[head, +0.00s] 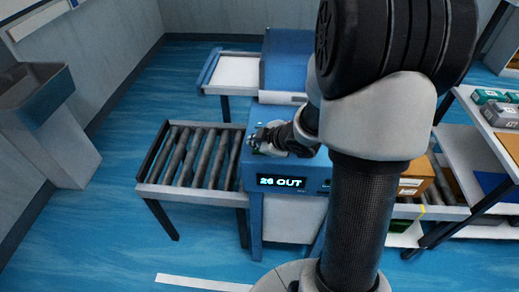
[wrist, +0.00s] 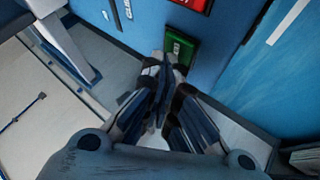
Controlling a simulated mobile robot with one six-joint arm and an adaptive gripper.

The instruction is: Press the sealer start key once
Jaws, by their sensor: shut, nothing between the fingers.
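The green key (wrist: 180,46) is on a blue panel in the wrist view, with small lettering that I cannot read fully. A red key or label (wrist: 193,4) is beside it at the top edge, partly cut off. My gripper (wrist: 166,62) is shut and empty, its fingertips at the near left edge of the green key. I cannot tell whether they touch it. In the head view my gripper (head: 257,138) is at the upper left of the blue machine (head: 258,225), above a lit display (head: 282,182) reading "26 OUT". My arm hides much of the machine.
A roller conveyor (head: 195,157) adjoins the machine's left side. Another blue unit (head: 288,50) with a white-topped table (head: 236,72) stands behind. A grey bin (head: 45,110) stands at the left wall.

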